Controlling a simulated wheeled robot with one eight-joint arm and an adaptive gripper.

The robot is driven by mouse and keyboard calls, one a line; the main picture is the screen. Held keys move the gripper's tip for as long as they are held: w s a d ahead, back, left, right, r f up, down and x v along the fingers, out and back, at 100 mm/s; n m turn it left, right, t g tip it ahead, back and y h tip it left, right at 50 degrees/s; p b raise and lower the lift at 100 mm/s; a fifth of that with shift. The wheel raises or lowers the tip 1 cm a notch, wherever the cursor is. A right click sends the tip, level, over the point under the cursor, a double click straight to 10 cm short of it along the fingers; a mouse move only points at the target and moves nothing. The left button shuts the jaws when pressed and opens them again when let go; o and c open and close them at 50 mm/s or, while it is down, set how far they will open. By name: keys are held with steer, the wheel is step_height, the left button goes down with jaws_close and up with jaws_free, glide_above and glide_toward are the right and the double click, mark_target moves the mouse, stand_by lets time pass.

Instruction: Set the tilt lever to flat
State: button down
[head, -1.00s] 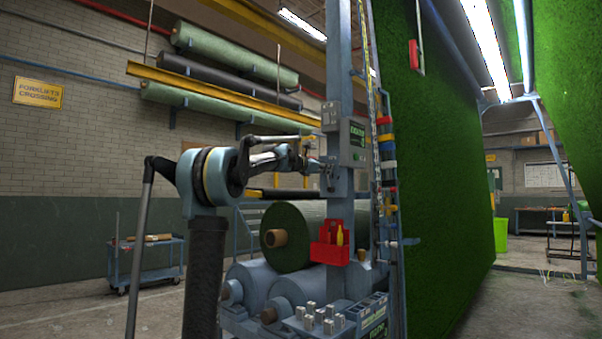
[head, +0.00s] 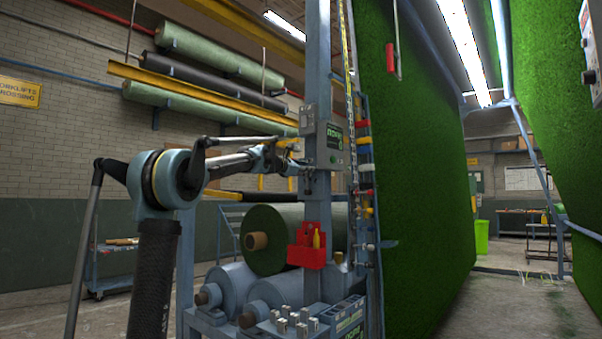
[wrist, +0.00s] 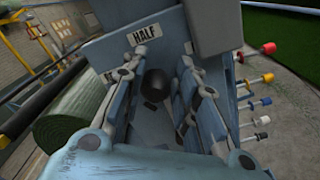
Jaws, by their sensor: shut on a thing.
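The tilt lever shows in the wrist view as a dark round knob (wrist: 155,86) between my two fingers. My gripper (wrist: 154,98) is shut on it, in front of a blue-grey panel (wrist: 95,48). A plate reading HALF (wrist: 147,33) is above the knob. In the head view my gripper (head: 297,165) is at the blue post (head: 318,60), just left of the grey control box (head: 335,143). The lever is too small and covered to make out there, and its exact setting cannot be told.
A red bin (head: 306,253) is on the post below my gripper. A green turf roll (head: 280,232) lies behind it on grey rollers. Coloured knobs (wrist: 263,103) stick out right of the panel. A hanging turf sheet (head: 420,180) fills the right side.

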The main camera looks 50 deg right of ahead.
steer(key=c, duration=1.4)
jaws_free()
steer(key=shift+w+a+f, duration=0.1)
steer(key=shift+w, duration=0.3)
steer(key=shift+o, duration=0.2)
steer(key=shift+s, duration=0.15)
steer(key=a, duration=1.2)
steer(key=shift+s, duration=0.35)
